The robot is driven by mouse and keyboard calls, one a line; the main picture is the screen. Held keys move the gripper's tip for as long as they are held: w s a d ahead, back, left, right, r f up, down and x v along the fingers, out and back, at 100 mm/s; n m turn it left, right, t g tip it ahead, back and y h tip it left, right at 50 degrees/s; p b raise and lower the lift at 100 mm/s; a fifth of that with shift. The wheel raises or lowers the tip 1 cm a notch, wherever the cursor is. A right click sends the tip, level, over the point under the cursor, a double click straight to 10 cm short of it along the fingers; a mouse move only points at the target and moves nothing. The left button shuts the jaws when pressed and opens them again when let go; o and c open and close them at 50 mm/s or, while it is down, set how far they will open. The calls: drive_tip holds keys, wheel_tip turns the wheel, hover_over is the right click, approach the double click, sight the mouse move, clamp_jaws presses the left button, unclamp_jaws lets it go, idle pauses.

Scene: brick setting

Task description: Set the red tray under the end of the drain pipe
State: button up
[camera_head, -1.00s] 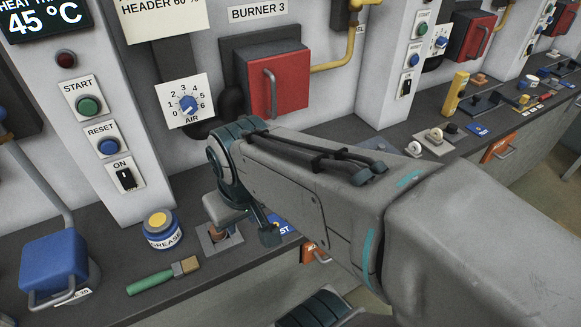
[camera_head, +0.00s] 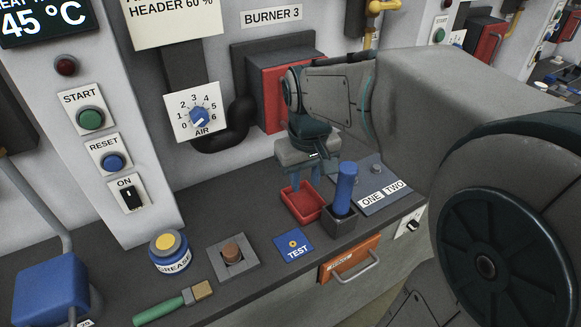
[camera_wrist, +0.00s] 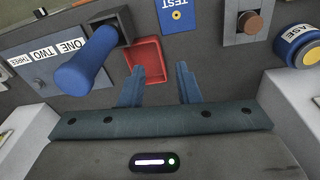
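The red tray (camera_head: 302,207) is a small open tray on the dark bench, below the red burner box. It also shows in the wrist view (camera_wrist: 147,62). My gripper (camera_head: 304,181) points down just above the tray. Its two blue fingers (camera_wrist: 160,70) are apart with nothing held between them. In the wrist view the left fingertip overlaps the tray and the right one is beside it. A black bent pipe (camera_head: 238,122) runs low on the wall beside the AIR dial; I cannot tell whether it is the drain pipe. No clear drain pipe end shows.
A blue cylinder (camera_head: 346,183) stands in a dark square holder close right of the tray. A ONE TWO switch panel (camera_head: 377,200) lies behind it. A blue TEST card (camera_head: 294,247), a brown knob on a plate (camera_head: 232,255) and a grease tin (camera_head: 169,252) are to the left.

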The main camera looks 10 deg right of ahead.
drive_tip(key=n+g+b, duration=0.1)
drive_tip(key=b, duration=0.1)
hover_over(293, 206)
wheel_tip(293, 206, down, 4)
drive_tip(key=shift+f+p, duration=0.4)
drive_tip(key=shift+f, duration=6.25)
clamp_jaws()
